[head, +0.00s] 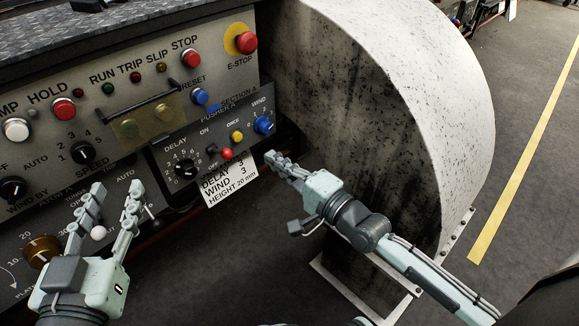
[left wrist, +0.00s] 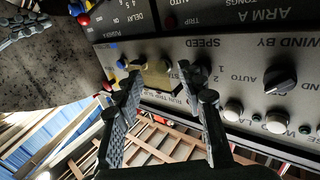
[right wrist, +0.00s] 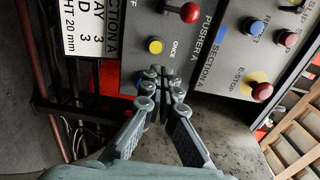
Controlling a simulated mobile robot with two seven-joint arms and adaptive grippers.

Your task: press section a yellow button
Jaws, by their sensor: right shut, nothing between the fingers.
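The yellow button (head: 237,136) sits on the tilted "PUSHER A / SECTION A" panel (head: 179,151), near the word "ONCE". It also shows in the right wrist view (right wrist: 155,46), uncovered. My right gripper (head: 277,160) is shut and empty, to the right of and below the button in the head view. In the right wrist view its joined fingertips (right wrist: 165,85) are just below the button's image, with a visible gap. My left gripper (head: 113,190) is open in front of the lower left panel. Its spread fingers (left wrist: 160,72) also show in the left wrist view, with nothing held.
Close to the button are a red ball lever (head: 227,153), a blue WIND knob (head: 264,125) and a black DELAY knob (head: 186,169). A white card (head: 230,186) hangs below. A large speckled guard (head: 400,60) stands to the right. A red E-STOP (head: 246,42) is above.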

